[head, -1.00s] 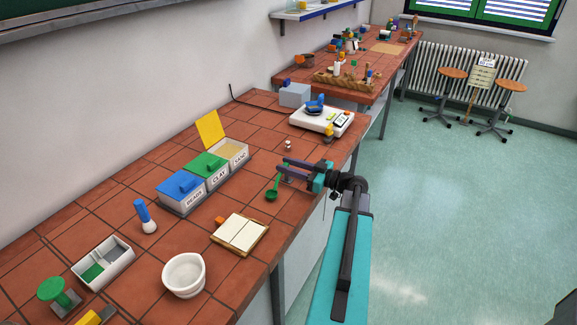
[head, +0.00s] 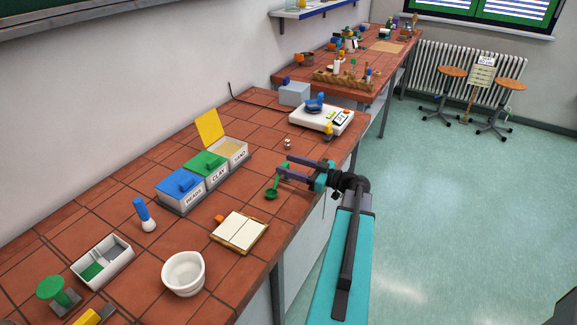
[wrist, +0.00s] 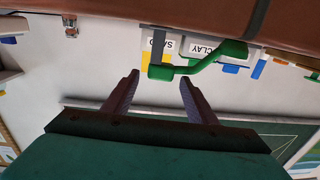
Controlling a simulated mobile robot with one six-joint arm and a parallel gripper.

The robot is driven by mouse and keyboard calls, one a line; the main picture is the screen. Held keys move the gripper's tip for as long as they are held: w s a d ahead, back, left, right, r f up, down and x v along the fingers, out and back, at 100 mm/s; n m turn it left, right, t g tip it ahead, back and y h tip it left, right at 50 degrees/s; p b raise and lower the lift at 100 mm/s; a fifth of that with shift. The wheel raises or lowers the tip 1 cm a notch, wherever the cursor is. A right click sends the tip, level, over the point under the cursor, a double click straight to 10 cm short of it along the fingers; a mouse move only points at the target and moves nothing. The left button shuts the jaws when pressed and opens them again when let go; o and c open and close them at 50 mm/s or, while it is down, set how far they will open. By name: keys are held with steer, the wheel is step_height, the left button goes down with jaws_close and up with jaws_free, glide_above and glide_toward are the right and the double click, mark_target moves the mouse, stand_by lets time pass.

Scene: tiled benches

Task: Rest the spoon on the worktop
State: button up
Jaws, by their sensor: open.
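The green spoon (head: 271,194) is near the front edge of the tiled worktop (head: 190,235), with its bowl low and its handle slanting up toward my gripper. My gripper (head: 283,165) reaches in from the right with its fingers apart. In the wrist view, which looks upside down, the spoon (wrist: 205,63) shows just beyond the open fingertips (wrist: 158,80), with its handle end between them. Neither finger clearly touches it. The bowl is against the worktop in the picture; I cannot tell whether the spoon bears on it.
Labelled boxes with blue (head: 180,183), green (head: 208,164) and raised yellow (head: 209,126) lids stand behind the spoon. A small jar (head: 287,143) and a white scale (head: 322,119) stand farther back. A tile board (head: 240,232) lies nearer, with bare tiles between.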

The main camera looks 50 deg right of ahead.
steer(key=b+v, duration=0.3)
steer(key=v, duration=1)
stand_by(0.9)
